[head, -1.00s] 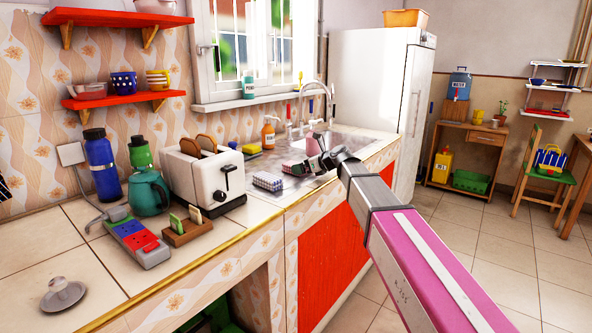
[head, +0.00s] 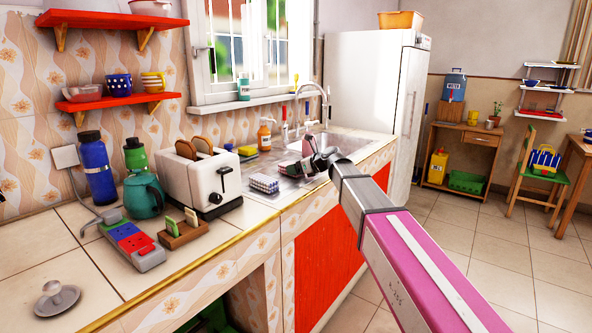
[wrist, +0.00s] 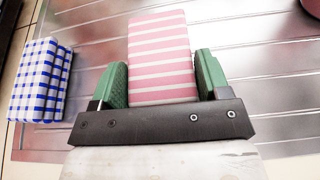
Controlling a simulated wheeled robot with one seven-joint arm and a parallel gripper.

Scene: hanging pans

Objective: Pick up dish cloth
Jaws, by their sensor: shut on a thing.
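A folded pink-and-white striped cloth (wrist: 160,62) stands between the green fingers of my gripper (wrist: 161,82) in the wrist view. My gripper is shut on it, with one finger against each side. A folded blue-and-white checked cloth (wrist: 39,80) lies apart on the metal surface, left of my gripper. In the head view my gripper (head: 298,166) is low over the sink's drainboard, and the checked cloth (head: 264,183) lies to its left. The striped cloth is hard to make out there.
The metal drainboard (wrist: 260,75) is ribbed. A toaster (head: 205,180) stands left of the sink. An orange soap bottle (head: 265,135), a yellow sponge (head: 247,151) and the faucet (head: 322,100) stand behind. A white fridge (head: 375,100) is beyond the counter.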

